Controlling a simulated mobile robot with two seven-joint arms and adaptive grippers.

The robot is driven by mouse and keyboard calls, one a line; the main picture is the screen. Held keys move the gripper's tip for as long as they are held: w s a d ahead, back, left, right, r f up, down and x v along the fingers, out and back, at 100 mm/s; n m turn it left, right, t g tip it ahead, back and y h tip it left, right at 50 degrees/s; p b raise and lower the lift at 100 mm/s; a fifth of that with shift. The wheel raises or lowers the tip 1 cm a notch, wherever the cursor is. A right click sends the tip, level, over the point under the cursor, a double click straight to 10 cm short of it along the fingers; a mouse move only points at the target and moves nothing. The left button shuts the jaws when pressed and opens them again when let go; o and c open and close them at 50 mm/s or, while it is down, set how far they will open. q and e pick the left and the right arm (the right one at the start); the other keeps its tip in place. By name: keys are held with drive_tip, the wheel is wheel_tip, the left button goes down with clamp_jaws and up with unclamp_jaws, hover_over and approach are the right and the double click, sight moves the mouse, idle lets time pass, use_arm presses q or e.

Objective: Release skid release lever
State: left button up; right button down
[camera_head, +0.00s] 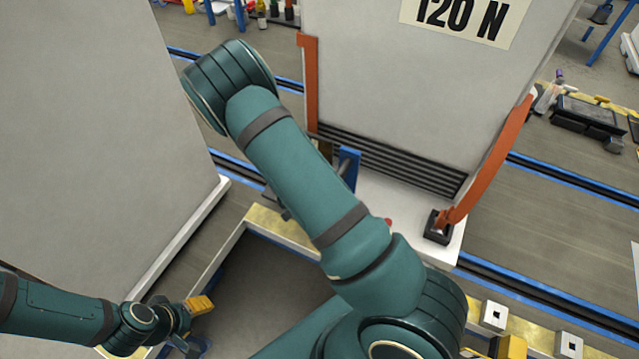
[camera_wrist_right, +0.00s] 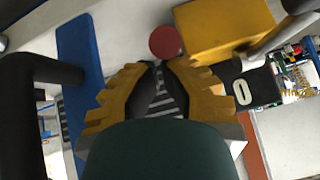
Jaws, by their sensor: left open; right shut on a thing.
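My right gripper (camera_wrist_right: 160,90) shows in the right wrist view, its yellow fingers closed in around a dark, narrow part, which I take to be the skid release lever (camera_wrist_right: 158,80). The fingers and pads hide most of it. A round red knob (camera_wrist_right: 166,42) shows just beyond the fingertips; I cannot tell whether it belongs to the lever. In the head view my own arm hides the right gripper; a small red spot (camera_head: 388,222) shows beside it. My left gripper (camera_head: 196,324) is open and empty at the lower left, away from the lever.
A blue upright (camera_head: 348,166) stands close to my right arm, and a blue bar (camera_wrist_right: 80,75) is left of the fingers. A grey cabinet (camera_head: 400,90) with orange posts is at the back. A large grey panel (camera_head: 90,130) fills the left. A yellow block (camera_wrist_right: 222,30) is near the knob.

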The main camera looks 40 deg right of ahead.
use_arm(q)
drive_tip(key=shift+f, duration=0.2)
use_arm(e)
drive_tip(key=shift+s+a+f, duration=0.15)
drive_tip(key=shift+a+f, duration=0.05)
drive_tip(key=shift+f, duration=0.15)
idle(0.5)
